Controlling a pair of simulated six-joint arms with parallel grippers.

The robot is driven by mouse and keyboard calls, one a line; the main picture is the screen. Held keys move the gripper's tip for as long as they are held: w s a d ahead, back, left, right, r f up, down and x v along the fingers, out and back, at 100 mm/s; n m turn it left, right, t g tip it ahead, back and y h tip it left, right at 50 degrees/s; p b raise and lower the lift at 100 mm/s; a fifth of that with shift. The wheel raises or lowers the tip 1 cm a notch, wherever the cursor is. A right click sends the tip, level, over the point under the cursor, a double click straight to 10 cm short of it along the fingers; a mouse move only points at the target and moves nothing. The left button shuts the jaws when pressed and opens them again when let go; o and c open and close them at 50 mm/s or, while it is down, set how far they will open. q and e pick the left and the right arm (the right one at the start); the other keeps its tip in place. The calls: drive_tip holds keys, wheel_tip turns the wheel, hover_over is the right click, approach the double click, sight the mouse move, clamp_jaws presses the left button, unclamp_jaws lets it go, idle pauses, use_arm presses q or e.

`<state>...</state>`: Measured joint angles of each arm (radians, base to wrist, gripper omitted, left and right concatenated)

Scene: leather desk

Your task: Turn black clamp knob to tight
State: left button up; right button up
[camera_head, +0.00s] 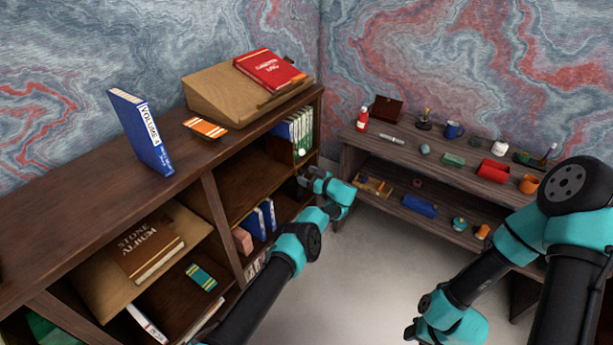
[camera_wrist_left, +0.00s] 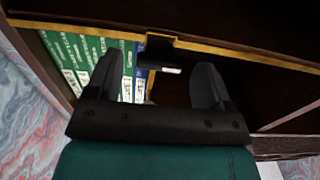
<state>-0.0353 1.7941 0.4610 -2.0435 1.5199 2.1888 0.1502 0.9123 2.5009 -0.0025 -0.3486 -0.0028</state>
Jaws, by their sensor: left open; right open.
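My left gripper (camera_head: 305,181) is at the right end of the bookcase, by the front of the shelf below the green and blue books. In the left wrist view its two dark fingers (camera_wrist_left: 158,80) are spread wide with nothing clasped. A dark block-like piece (camera_wrist_left: 158,47) at the yellow-edged shelf front shows between and beyond the fingertips. I cannot tell whether it is the black clamp knob; no knob is clearly made out. My right gripper (camera_head: 411,331) is low over the floor, open, with its fingers barely visible.
The bookcase (camera_head: 190,180) runs along the left, with a blue volume (camera_head: 143,133) and a wooden slant desk (camera_head: 222,92) on top. A shelf table (camera_head: 400,160) with small items stands at the right. Floor between is clear.

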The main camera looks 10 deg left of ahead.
use_arm(q)
drive_tip(key=shift+w+a, duration=0.1)
drive_tip(key=shift+a, duration=0.25)
drive_tip(key=c, duration=0.9)
drive_tip(key=shift+m, duration=1.6)
drive_tip(key=m, duration=1.4)
drive_tip(key=shift+m, duration=0.4)
idle(0.4)
